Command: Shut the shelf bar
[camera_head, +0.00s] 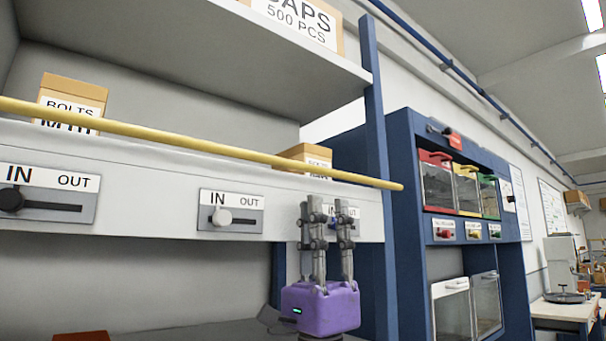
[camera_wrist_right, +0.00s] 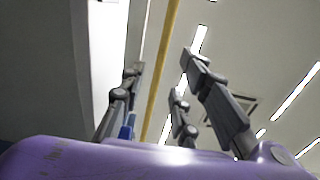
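The shelf bar is a long yellow rod (camera_head: 200,145) running across the front of the shelf in the head view. It slopes down to the right and its free end is just past the blue post. My right gripper (camera_head: 328,207), with a purple body, points up just below the bar near its right end. Its fingers are apart with nothing between them. In the right wrist view the bar (camera_wrist_right: 161,70) shows beyond the gap between the fingers (camera_wrist_right: 162,70). I cannot tell whether a finger touches the bar. My left gripper is not in view.
The shelf front carries IN/OUT slide plates, one with a black knob (camera_head: 11,199), one with a white knob (camera_head: 221,217); my gripper partly hides a third. A bolts box (camera_head: 72,92) stands behind the bar. A blue cabinet (camera_head: 415,150) with coloured-framed bins stands right.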

